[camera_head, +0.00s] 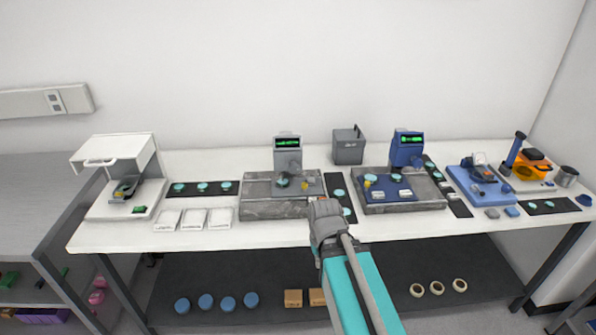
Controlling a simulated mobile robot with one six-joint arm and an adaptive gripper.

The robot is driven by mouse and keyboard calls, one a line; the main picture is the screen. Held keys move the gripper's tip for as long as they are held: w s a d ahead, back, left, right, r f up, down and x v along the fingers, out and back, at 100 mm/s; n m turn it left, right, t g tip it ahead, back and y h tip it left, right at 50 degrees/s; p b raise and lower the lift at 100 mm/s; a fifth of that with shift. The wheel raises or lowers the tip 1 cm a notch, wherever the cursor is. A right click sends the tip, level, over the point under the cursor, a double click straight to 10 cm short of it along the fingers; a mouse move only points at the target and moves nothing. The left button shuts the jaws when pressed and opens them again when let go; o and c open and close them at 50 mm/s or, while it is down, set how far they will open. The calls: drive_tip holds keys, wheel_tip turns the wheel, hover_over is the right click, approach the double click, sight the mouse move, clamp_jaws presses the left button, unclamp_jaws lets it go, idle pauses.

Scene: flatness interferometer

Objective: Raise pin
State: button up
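My gripper (324,208) is at the end of my teal arm, at the front right edge of the grey instrument's stone base (275,208). My wrist hides most of its fingers, so their opening does not show. The grey instrument (287,158) has a green display, a grey stage and a cyan disc (283,182) on it. A small yellow-brown part (305,185) stands on the stage's right side, just behind my gripper. The blue instrument (406,150) stands to the right on a similar base. I cannot tell which small part is the pin.
Black mats (202,188) with cyan discs lie along the white table (262,238). White trays (193,219) are at the front left, beside a white hooded device (115,152). A grey bin (348,146) stands behind. A blue device (480,185) and an orange case (530,170) are at right.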

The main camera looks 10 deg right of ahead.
drive_tip(key=o, duration=0.4)
drive_tip(key=shift+w+d+f, duration=0.15)
drive_tip(key=shift+w+d, duration=0.05)
drive_tip(key=shift+w, duration=0.1)
drive_tip(key=o, duration=0.7)
drive_tip(key=w+d+n+t+h+b, duration=0.1)
drive_tip(key=w+d+f+n+h+b, duration=0.1)
drive_tip(key=w+n, duration=0.1)
drive_tip(key=shift+w+d+t, duration=0.1)
drive_tip(key=shift+t, duration=0.3)
drive_tip(key=shift+c, duration=0.2)
drive_tip(key=shift+o, duration=0.3)
drive_tip(key=w+d+n+t+h, duration=0.1)
drive_tip(key=w+d+n+t+h+b, duration=0.1)
drive_tip(key=w+n, duration=0.1)
drive_tip(key=shift+w+b, duration=0.25)
drive_tip(key=shift+b, duration=0.05)
drive_tip(key=n+t+b, duration=0.8)
drive_tip(key=n+t, duration=0.6)
drive_tip(key=n, duration=1.5)
approach(294, 171)
drive_tip(key=d+v, duration=0.1)
drive_tip(key=v, duration=0.2)
drive_tip(key=shift+a+r, duration=0.25)
drive_tip(key=shift+a, duration=0.35)
drive_tip(key=shift+w, duration=0.15)
drive_tip(key=x, duration=1.3)
drive_tip(key=shift+w+d+f, duration=0.1)
drive_tip(key=shift+w+f, duration=0.1)
drive_tip(key=shift+w, duration=0.1)
